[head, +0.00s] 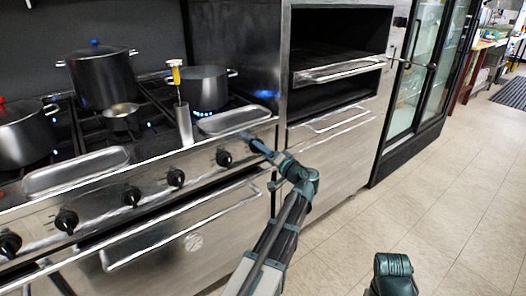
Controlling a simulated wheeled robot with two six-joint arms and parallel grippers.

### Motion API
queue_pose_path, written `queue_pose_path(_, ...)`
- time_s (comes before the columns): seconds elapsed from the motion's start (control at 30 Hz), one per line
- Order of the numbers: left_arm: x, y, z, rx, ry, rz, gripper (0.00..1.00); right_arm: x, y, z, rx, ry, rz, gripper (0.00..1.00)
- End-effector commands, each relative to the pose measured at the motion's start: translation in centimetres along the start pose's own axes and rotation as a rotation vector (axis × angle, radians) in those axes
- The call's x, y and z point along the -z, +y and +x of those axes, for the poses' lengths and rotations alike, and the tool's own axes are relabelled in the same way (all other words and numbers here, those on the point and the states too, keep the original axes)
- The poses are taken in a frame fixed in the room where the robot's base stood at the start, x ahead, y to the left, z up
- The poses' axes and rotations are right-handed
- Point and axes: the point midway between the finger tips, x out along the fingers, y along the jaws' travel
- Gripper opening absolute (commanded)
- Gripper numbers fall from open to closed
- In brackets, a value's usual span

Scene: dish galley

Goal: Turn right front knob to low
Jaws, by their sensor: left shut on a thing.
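The stove's front panel (100,213) carries a row of black knobs, running from the lower left to the right end. One knob (224,157) is in plain view just left of my left gripper (250,141). My left gripper is at the right end of the row, shut on a knob there that it mostly hides. I cannot read that knob's setting. My right gripper is out of view; only part of my right arm shows at the bottom.
A pot (205,88) stands over blue flames at the back right burner. A tall pot (100,78), a small pan (122,117) and a pot at left (24,138) are on the stove. An oven handle (185,233) runs below the knobs. Tiled floor (440,190) is clear at right.

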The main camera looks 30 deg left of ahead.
Motion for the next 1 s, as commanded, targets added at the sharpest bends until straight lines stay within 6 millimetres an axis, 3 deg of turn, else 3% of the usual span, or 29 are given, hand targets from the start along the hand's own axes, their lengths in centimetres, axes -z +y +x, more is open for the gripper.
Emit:
queue_pose_path(0.3,0.0,0.1,-0.1,-0.002,-0.001,-0.001,0.09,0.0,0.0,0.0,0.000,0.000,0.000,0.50)
queue_pose_path(0.33,0.0,0.1,-0.1,-0.002,-0.001,-0.001,0.70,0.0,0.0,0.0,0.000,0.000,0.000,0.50)
queue_pose_path(0.47,0.0,0.0,-0.1,-0.001,0.000,-0.001,0.94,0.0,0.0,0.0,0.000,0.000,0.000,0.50)
queue_pose_path(0.8,0.0,0.0,-0.3,-0.001,0.000,0.000,0.94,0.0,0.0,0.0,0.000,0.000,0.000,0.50)
queue_pose_path(1.0,-0.1,0.0,-3.2,-0.003,0.003,0.000,0.94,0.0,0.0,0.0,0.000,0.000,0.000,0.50)
